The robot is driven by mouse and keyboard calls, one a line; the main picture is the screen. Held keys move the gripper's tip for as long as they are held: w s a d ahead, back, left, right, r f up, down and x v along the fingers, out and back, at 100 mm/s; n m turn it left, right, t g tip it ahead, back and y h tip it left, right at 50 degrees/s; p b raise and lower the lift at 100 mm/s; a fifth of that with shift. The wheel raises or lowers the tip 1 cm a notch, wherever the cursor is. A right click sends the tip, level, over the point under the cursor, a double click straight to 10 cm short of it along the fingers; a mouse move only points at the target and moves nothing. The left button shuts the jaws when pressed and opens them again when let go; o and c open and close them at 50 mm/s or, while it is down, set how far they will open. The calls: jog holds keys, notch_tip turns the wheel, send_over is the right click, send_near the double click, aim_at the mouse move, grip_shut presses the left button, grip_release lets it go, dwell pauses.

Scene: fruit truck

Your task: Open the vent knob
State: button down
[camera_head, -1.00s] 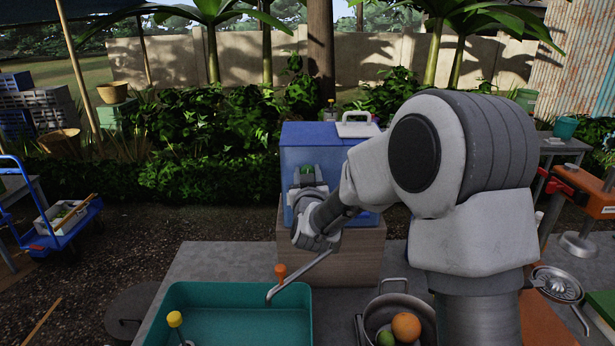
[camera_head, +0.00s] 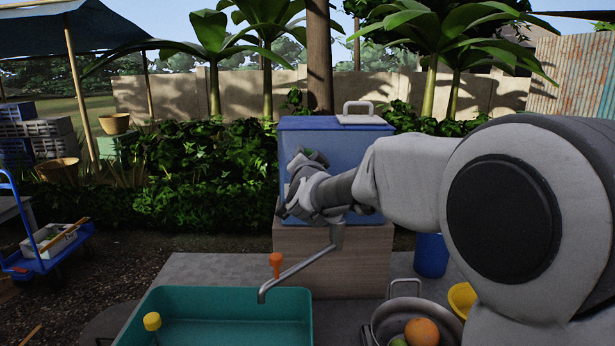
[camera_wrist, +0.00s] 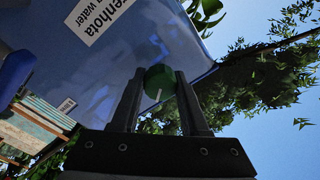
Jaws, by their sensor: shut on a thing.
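The vent knob, round and dark green with a small pale mark, shows in the wrist view (camera_wrist: 158,78) against the blue water container (camera_wrist: 150,45). My gripper (camera_wrist: 160,88) is shut on it, one finger on each side. In the head view the blue container (camera_head: 340,145) stands on a wooden block, with a white handle on its lid. How far the knob is turned cannot be told.
A faucet spout with an orange handle (camera_head: 276,264) rises over the teal basin (camera_head: 215,300), just below my gripper. A metal pot (camera_head: 380,325) with fruit stands to the right. A blue bucket (camera_head: 431,255) is behind it.

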jog(key=m+b, duration=0.4)
jog(key=shift+f, duration=0.2)
jog(key=shift+r+m+b, duration=0.15)
jog(key=shift+m+b, duration=1.1)
jog(key=shift+m, duration=0.55)
jog(key=shift+r, duration=0.1)
jog(key=shift+c, duration=2.1)
grip_release()
jog(key=shift+s, duration=0.1)
jog(key=s, duration=1.7)
jog(key=shift+s+f+p, duration=0.15)
jog(key=shift+f+p, duration=0.15)
